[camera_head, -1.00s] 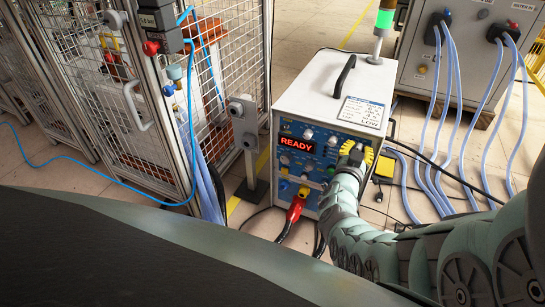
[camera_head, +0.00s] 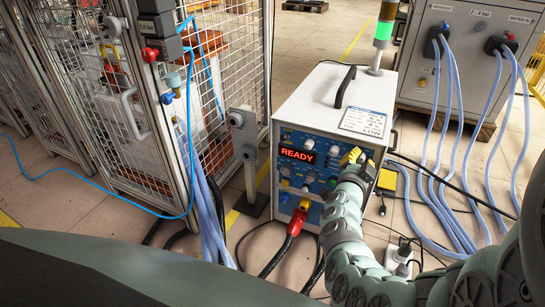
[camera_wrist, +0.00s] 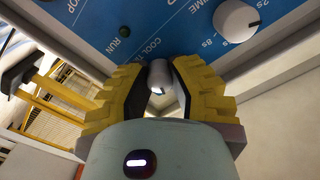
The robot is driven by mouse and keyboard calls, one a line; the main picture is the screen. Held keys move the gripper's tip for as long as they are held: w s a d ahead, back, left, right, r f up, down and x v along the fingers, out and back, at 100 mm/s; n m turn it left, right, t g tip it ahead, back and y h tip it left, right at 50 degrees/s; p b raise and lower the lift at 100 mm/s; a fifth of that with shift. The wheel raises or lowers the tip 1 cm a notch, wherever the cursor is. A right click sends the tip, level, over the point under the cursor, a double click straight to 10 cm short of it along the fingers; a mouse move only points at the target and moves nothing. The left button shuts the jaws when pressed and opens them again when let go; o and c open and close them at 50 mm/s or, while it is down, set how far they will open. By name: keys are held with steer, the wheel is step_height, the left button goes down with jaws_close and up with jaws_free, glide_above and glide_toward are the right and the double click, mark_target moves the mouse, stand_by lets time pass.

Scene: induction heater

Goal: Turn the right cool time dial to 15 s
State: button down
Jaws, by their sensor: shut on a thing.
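The induction heater (camera_head: 340,92) is a white box with a blue front panel and a red READY display (camera_head: 297,152). In the wrist view my gripper (camera_wrist: 160,88) has its yellow ribbed fingers closed around a small grey-white dial (camera_wrist: 159,74) on the blue panel, beside the printed "COOL" lettering. The dial's pointer and scale are mostly hidden, so its setting cannot be read. In the head view my gripper (camera_head: 353,157) is at the panel's right side and hides the dial. Another white dial (camera_wrist: 236,20), with second marks around it, shows at upper right in the wrist view.
A red cable connector (camera_head: 297,222) plugs into the panel's lower part. A metal mesh cage (camera_head: 235,65) stands to the left, with a grey post (camera_head: 245,150) between. A grey cabinet (camera_head: 465,60) with blue hoses is behind right.

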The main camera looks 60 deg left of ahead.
steer(key=shift+f, duration=0.15)
steer(key=c, duration=0.8)
jaws_free()
steer(key=v, duration=1.2)
